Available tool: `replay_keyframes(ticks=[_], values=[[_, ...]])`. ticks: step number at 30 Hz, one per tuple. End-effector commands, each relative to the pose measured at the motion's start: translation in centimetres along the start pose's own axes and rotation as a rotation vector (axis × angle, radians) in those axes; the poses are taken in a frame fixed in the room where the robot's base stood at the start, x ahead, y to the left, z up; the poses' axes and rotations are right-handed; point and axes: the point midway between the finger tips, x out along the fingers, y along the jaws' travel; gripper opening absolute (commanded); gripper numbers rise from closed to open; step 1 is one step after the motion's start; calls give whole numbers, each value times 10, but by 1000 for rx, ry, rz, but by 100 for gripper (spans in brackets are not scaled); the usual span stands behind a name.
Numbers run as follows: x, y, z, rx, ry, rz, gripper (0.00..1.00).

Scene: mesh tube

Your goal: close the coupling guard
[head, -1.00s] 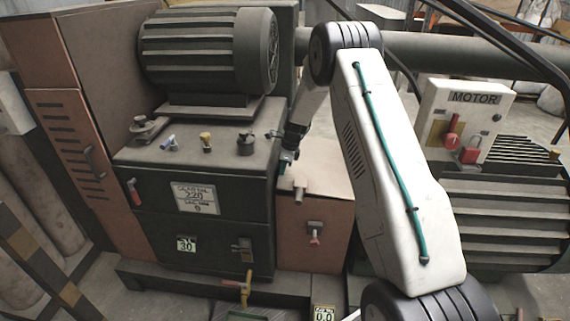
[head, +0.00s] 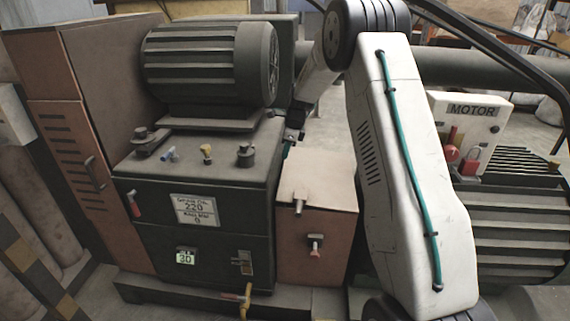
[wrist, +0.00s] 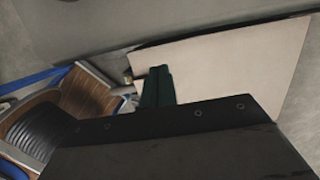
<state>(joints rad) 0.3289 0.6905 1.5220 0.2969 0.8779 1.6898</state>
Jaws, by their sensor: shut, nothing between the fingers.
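The coupling guard (head: 317,245) is a salmon-coloured box between the dark gearbox and the ribbed motor. Its pale lid (head: 325,180) appears to lie over the top of the box, with a small pale knob (head: 299,197) near the front edge. I cannot tell whether the lid is fully seated. My gripper (head: 289,146) is at the lid's far left corner, partly hidden behind the arm and gearbox. In the wrist view its dark green fingers (wrist: 157,80) are together and empty, with the pale lid panel (wrist: 225,65) behind them.
The gearbox (head: 205,240) with a large motor on top stands directly left. The ribbed motor (head: 510,225) and the MOTOR switch box (head: 468,130) with a red padlock are at right. A thick pipe (head: 445,60) runs behind. My arm covers the space right of the guard.

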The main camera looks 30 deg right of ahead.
Motion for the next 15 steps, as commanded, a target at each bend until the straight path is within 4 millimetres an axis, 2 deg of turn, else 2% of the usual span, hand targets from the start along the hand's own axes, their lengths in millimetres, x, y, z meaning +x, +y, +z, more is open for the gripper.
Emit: replay_keyframes(ticks=[4, 6, 8, 11, 15], values=[[-16, -2, 0, 3, -2, -7, 0], [-23, 4, -5, 12, -7, -6, 0], [-24, 8, -7, -56, -11, -4, 0], [-24, 14, -10, -234, -20, -4, 0], [-25, 23, -14, -584, -33, -10, 0]])
